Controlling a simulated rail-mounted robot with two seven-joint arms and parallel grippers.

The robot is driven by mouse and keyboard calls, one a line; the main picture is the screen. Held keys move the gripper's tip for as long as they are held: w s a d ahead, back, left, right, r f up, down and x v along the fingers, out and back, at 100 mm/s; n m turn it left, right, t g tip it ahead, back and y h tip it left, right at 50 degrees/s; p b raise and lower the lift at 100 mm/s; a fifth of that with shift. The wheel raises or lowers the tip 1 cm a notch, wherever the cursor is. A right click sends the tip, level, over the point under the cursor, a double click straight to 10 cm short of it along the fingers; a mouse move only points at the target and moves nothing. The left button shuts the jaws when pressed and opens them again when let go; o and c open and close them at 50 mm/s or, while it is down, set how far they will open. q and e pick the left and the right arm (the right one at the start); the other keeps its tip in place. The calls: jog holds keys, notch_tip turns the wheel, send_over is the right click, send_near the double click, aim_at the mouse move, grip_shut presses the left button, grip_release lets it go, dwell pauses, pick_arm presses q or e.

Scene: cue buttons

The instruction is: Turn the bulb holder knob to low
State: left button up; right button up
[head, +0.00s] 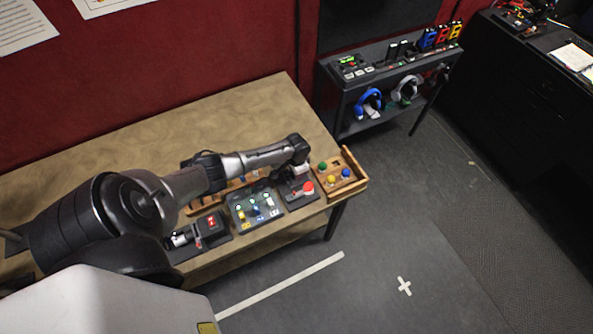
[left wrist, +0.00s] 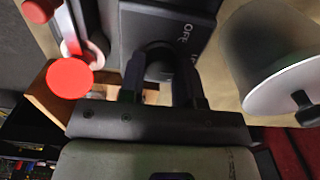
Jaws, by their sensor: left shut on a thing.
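In the left wrist view, a dark round knob (left wrist: 160,63) sits on a dark panel (left wrist: 203,22) with the letters "OFF" printed beside it. My left gripper (left wrist: 162,82) has one finger on each side of the knob and is shut on it. Other setting marks are not readable. In the head view my left arm reaches from the left across the table, and its gripper (head: 299,163) points down near the table's right end. The knob is hidden there. My right gripper is in neither view.
A red button (head: 307,187) stands close to my left gripper; a red disc (left wrist: 69,78) shows in the wrist view. A wooden box with coloured knobs (head: 352,184) is to the right. A switch panel (head: 243,220) is left. A white-rimmed cylinder (left wrist: 290,88) is close by.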

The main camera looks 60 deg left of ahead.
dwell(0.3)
pick_arm(q)
jog(key=o, duration=0.9)
jog(key=shift+o, duration=0.2)
jog(key=shift+r, duration=0.55)
notch_tip(320, 180, up, 13)
jog(key=shift+f, duration=0.15)
